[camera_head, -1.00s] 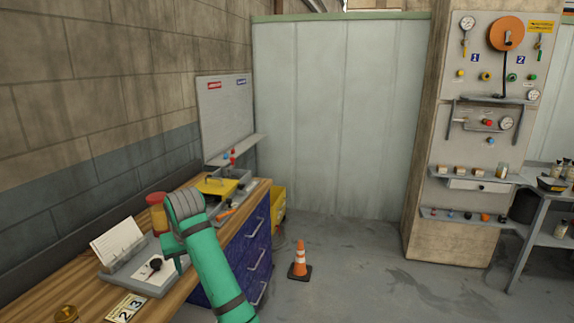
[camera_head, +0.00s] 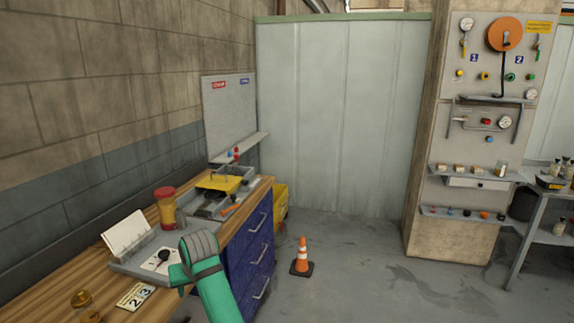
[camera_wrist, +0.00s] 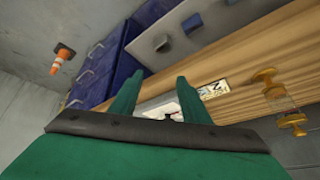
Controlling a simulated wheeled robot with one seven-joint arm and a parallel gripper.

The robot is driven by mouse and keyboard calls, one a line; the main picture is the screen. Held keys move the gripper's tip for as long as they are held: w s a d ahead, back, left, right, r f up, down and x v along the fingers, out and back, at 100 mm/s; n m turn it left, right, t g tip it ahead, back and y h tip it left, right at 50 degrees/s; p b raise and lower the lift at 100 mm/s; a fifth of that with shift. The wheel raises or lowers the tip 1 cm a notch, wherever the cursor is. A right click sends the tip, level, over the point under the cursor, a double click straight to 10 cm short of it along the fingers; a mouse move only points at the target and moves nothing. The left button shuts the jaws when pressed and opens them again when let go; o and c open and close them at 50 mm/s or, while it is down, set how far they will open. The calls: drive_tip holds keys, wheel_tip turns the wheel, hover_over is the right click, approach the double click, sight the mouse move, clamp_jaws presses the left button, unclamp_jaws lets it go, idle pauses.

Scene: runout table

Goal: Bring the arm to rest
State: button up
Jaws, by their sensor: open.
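My green arm (camera_head: 214,290) reaches up from the bottom of the head view, with its grey ribbed joint in front of the workbench. My gripper (camera_head: 178,276) is at the bench's front edge, beside the grey tray with the white card. In the wrist view my gripper (camera_wrist: 157,88) shows two green fingers spread apart with nothing held between them. The wooden bench top (camera_wrist: 235,75) and part of the white card lie beyond the fingers. I cannot tell the exact gap between gripper and bench.
The bench top (camera_head: 62,303) holds a red-lidded yellow jar (camera_head: 166,210), a grey tray (camera_head: 128,266), a number card (camera_head: 135,297) and an amber jar (camera_head: 88,310). Blue drawers (camera_head: 250,250) stand below. An orange cone (camera_head: 302,258) stands on the open floor to the right.

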drive_tip(key=s+f+m+t+y, duration=0.1)
drive_tip(key=s+f+y, duration=0.15)
drive_tip(key=f, duration=0.85)
drive_tip(key=s+d+f+m+t, duration=0.1)
drive_tip(key=s+d+f+t, duration=0.15)
drive_tip(key=s+f, duration=0.4)
drive_tip(key=s+d+f+m+t+h, duration=0.1)
drive_tip(key=s+d+f+m, duration=0.1)
drive_tip(key=s+d+f, duration=0.4)
drive_tip(key=s+d+f+m+t, duration=0.1)
drive_tip(key=s+f, duration=0.3)
drive_tip(key=s, duration=0.3)
drive_tip(key=s+d+r+m+t+h, duration=0.1)
drive_tip(key=s+d+h, duration=0.1)
drive_tip(key=s+d, duration=0.45)
drive_tip(key=s+d+r+m+t+h, duration=0.15)
drive_tip(key=s+d, duration=0.25)
drive_tip(key=s, duration=0.6)
drive_tip(key=s+d+r+n+t+h, duration=0.1)
drive_tip(key=s+d+r, duration=0.3)
drive_tip(key=s+r, duration=0.2)
drive_tip(key=s+d+r+n+t, duration=0.1)
drive_tip(key=s+d+r, duration=0.2)
drive_tip(key=s+r, duration=0.3)
drive_tip(key=s, duration=0.3)
drive_tip(key=shift+s+d+t+h, duration=0.2)
drive_tip(key=shift+d+t+h, duration=0.15)
drive_tip(key=shift+t+h, duration=0.05)
drive_tip(key=shift+w, duration=0.1)
